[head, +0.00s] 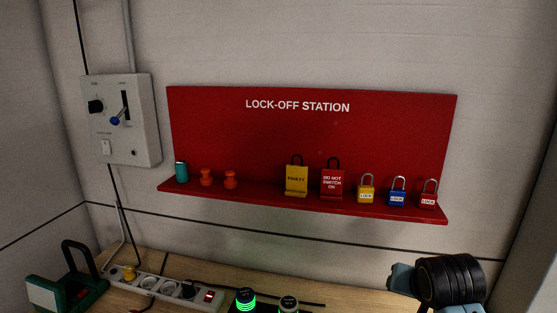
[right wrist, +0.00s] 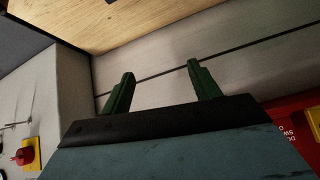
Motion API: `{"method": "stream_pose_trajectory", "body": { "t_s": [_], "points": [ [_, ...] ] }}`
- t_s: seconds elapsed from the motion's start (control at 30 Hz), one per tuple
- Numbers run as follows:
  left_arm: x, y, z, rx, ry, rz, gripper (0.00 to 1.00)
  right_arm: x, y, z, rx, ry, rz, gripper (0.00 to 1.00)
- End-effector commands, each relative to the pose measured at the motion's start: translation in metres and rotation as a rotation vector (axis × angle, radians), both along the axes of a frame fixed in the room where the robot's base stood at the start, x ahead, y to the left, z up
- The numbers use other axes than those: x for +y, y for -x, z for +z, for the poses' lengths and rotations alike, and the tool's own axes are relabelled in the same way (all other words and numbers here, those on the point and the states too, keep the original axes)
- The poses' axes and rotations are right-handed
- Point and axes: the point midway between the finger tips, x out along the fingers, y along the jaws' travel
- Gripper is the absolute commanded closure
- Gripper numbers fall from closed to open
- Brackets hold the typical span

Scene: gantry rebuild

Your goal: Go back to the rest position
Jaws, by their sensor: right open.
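My right gripper (right wrist: 160,69) shows in the right wrist view with its two green fingers spread apart and nothing between them. Behind the fingers are a pale wall and a dark seam line. In the head view part of my right arm (head: 450,280) stands at the lower right, in front of the wooden bench and below the shelf's right end. Its fingers are not visible there.
The red lock-off station (head: 230,120) holds tags, padlocks and small items. A grey switch box (head: 148,125) hangs left. On the bench (head: 215,268) are a power strip (head: 128,285) and a green thing with a black handle (head: 92,295). A red button (right wrist: 22,157) shows in the wrist view.

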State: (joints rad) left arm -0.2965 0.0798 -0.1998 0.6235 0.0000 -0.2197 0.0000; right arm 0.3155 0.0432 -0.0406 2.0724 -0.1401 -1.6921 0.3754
Motion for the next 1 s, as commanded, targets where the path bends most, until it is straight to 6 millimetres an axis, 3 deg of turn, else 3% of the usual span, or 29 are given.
{"method": "stream_pose_trajectory", "body": {
  "t_s": [0.03,0.2,0.33,0.5,0.8,0.83,1.0],
  "points": [
    [0.0,0.001,0.0,0.002,0.0,0.0,0.64,0.003,0.023,-0.026,0.045,0.02,0.039,0.39],
    [0.0,0.003,0.0,0.004,-0.001,0.0,0.64,0.014,0.095,-0.088,0.168,0.069,0.182,0.39],
    [0.0,0.004,0.0,0.006,0.0,0.0,0.64,0.024,0.151,-0.12,0.253,0.089,0.291,0.39],
    [0.0,0.005,0.0,0.008,-0.001,0.0,0.64,0.033,0.207,-0.141,0.328,0.097,0.395,0.39],
    [0.0,0.006,0.0,0.009,-0.001,0.0,0.64,0.046,0.281,-0.156,0.42,0.09,0.532,0.39],
    [0.0,0.006,-0.001,0.009,-0.001,0.0,0.64,0.047,0.285,-0.16,0.427,0.088,0.542,0.39],
    [0.0,0.007,-0.015,0.011,-0.001,0.0,0.64,0.048,0.271,-0.216,0.441,0.086,0.538,0.39]
  ]
}}
